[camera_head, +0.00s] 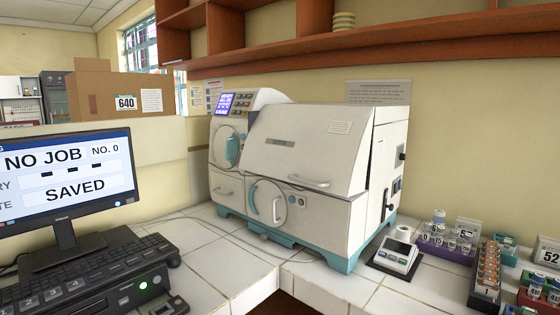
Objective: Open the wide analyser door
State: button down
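The analyser (345,225) is a large white machine with a teal base, standing on the tiled bench in the middle of the view. Its wide sloped door (300,141) spans the upper front and looks closed. A pale bar handle (309,182) sits along the door's lower edge. Below it are a round hatch (268,202) with a teal handle and a white front panel. On the left section is a smaller round hatch (226,147) with a teal handle, under a lit control panel (226,104). My gripper is not in view.
A monitor (62,180) and keyboard (90,270) stand at the left. A small scale-like device (396,256) and several vial racks (446,245) stand at the right. Bare bench tiles (215,265) lie before the analyser. A wooden shelf (400,42) hangs above.

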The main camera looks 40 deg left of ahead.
aim_at(327, 148)
jog(key=k+j, duration=0.1)
jog(key=j, duration=0.2)
jog(key=k+j, duration=0.1)
jog(key=j, duration=0.25)
jog(key=k+j, duration=0.1)
jog(key=j, duration=0.2)
jog(key=k+j, duration=0.15)
jog(key=j, duration=0.2)
